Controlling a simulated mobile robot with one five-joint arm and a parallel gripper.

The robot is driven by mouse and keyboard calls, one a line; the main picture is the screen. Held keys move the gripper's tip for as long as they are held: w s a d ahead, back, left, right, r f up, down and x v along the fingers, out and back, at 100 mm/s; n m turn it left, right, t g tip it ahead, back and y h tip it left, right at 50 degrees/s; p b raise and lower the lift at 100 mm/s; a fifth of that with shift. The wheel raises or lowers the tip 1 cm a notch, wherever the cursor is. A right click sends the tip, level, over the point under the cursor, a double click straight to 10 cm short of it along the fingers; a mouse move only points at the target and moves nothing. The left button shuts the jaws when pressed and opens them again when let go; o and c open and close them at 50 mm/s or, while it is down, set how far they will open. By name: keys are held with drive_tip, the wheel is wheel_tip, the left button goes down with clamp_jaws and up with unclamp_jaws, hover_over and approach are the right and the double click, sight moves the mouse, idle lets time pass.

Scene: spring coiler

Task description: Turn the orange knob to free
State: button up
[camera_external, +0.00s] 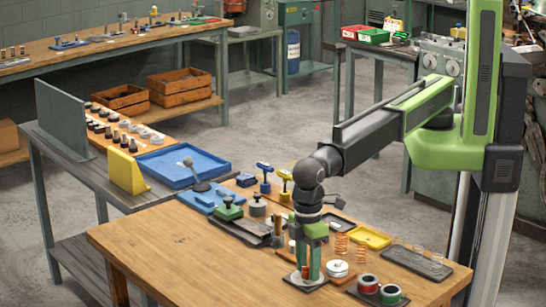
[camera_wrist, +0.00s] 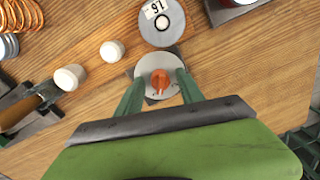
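The orange knob (camera_wrist: 160,81) sits on a pale round dial in the wrist view, with its pointer end toward the lower part of the dial. The dial rests on a dark square plate on the wooden bench. In the external view the knob (camera_external: 305,272) is a small orange spot between the green fingers. My gripper (camera_wrist: 160,80) is open, one finger on each side of the knob, with visible gaps between knob and fingers. It points down over the dial in the external view (camera_external: 308,268). I cannot tell the exact fingertip height.
A pale disc with a number (camera_wrist: 162,20) lies just beyond the dial. Two white caps (camera_wrist: 112,51) and a wooden-handled tool (camera_wrist: 28,108) lie to the left. Red and green spools (camera_external: 380,289) stand to the right in the external view. The bench's front left is clear.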

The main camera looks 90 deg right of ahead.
clamp_jaws()
drive_tip(key=shift+n, duration=0.3)
drive_tip(key=n, duration=1.2)
drive_tip(key=shift+w+h, duration=0.1)
drive_tip(key=shift+h, duration=0.2)
idle(0.5)
